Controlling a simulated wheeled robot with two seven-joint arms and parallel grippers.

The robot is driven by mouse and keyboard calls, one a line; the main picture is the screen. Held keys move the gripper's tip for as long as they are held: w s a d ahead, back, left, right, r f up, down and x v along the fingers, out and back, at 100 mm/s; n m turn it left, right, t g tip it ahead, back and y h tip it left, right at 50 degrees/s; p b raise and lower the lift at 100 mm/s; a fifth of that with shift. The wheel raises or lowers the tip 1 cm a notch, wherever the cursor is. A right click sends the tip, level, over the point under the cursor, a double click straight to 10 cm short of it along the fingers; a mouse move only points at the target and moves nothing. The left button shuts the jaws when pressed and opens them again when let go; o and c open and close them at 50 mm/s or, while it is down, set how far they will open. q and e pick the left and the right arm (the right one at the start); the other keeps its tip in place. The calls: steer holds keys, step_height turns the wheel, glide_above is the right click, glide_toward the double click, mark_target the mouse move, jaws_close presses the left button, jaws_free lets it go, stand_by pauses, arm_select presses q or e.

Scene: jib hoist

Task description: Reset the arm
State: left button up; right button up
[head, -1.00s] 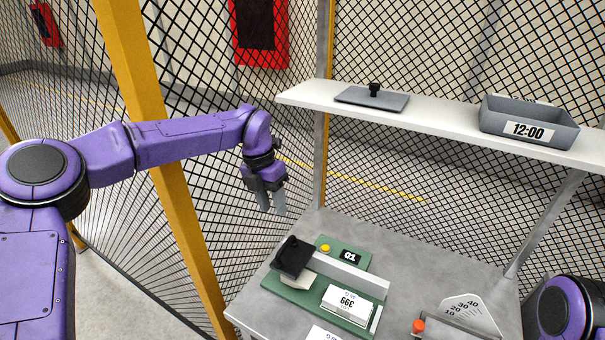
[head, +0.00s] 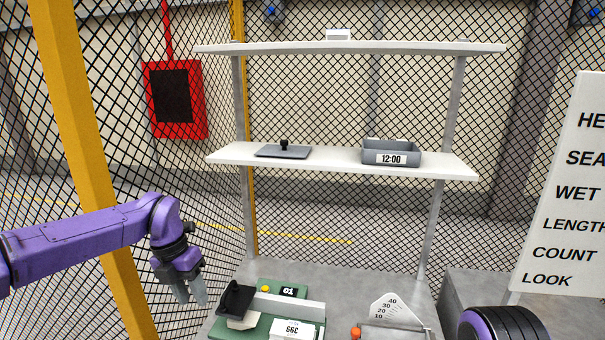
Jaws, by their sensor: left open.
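My left gripper (head: 193,291) hangs at the end of the purple left arm, fingers pointing down, left of the bench's items. It is open, with nothing seen between its fingers. The green fixture (head: 258,326) labelled 01 lies on the bench, with a black block (head: 236,298), a yellow button (head: 265,289) and a white card marked 399 (head: 292,330) on it. The left gripper is apart from it. Of my right arm only a purple and black part shows at the bottom right; its gripper is out of view.
A dial gauge (head: 389,308) with an orange knob (head: 356,332) stands right. A sign (head: 562,190) stands far right. Mesh fencing and a yellow post (head: 85,150) are left.

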arm_select(q)
steer(key=s+a+f+m+t+y, duration=0.2)
steer(key=f+m+y, duration=0.15)
steer(key=f, duration=0.35)
steer(key=s+a+f+m+t+y+b, duration=0.1)
steer(key=s+f+m+t+y, duration=0.1)
steer(key=f+m, duration=0.4)
steer(key=s+a+f+m+t+y, duration=0.2)
steer(key=f+m+y, duration=0.15)
steer(key=f, duration=0.55)
steer(key=s+f+m+h+b, duration=0.1)
steer(key=s+f+m, duration=0.3)
steer(key=s, duration=0.5)
steer(key=s+f+m+g+h, duration=0.1)
steer(key=s+f+m, duration=0.4)
steer(key=s, duration=0.5)
steer(key=s+a+f+m+g+h+b, duration=0.1)
steer(key=s+f+m, duration=0.4)
steer(key=s, duration=0.5)
steer(key=shift+s+f+b, duration=0.15)
steer(key=shift+f+b, duration=0.2)
steer(key=shift+f, duration=0.1)
arm_select(e)
step_height(320, 180, down, 4)
steer(key=shift+s+d+r, duration=0.1)
steer(key=shift+r, duration=0.1)
steer(key=shift+s, duration=0.1)
